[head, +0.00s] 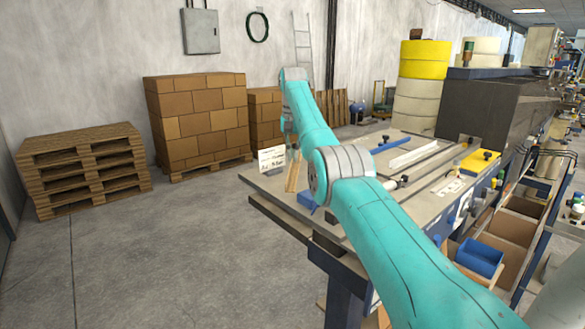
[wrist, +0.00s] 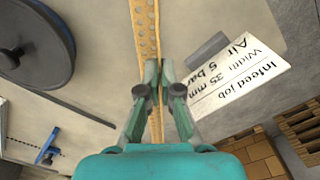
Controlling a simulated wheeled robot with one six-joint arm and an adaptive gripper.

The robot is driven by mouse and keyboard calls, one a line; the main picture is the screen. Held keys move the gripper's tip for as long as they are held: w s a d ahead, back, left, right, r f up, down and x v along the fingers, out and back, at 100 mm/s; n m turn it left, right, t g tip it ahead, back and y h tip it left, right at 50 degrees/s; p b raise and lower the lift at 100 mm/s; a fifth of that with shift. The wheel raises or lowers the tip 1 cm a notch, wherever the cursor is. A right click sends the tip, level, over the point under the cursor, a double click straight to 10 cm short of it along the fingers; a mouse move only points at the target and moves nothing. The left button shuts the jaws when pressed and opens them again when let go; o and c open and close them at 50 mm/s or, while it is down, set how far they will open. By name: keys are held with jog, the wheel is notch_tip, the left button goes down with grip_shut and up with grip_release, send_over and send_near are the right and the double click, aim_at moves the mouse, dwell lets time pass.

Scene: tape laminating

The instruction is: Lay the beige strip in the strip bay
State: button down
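The beige strip (wrist: 146,28) is long, with a row of holes. In the wrist view it runs from the top edge down to my gripper (wrist: 160,68) and shows again between the fingers. My fingertips are close together over the strip; I cannot tell whether they pinch it or are in front of it. In the head view part of the strip (head: 292,177) shows near the table's left end, beside my arm. My gripper there is mostly hidden by the arm. The strip bay cannot be made out for certain; a grey bed with rails (head: 420,160) lies on the table.
A white job card (wrist: 238,78) stands near the strip, also seen in the head view (head: 271,160). A blue bar (head: 390,145) and a yellow block (head: 480,161) sit on the table. A dark round disc (wrist: 35,42) is left in the wrist view. Pallets (head: 82,165) stand apart.

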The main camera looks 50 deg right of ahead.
aim_at(292, 165)
jog(key=shift+a+f, duration=0.1)
jog(key=shift+f, duration=2)
jog(key=shift+f, duration=0.15)
jog(key=c, duration=1.3)
grip_release()
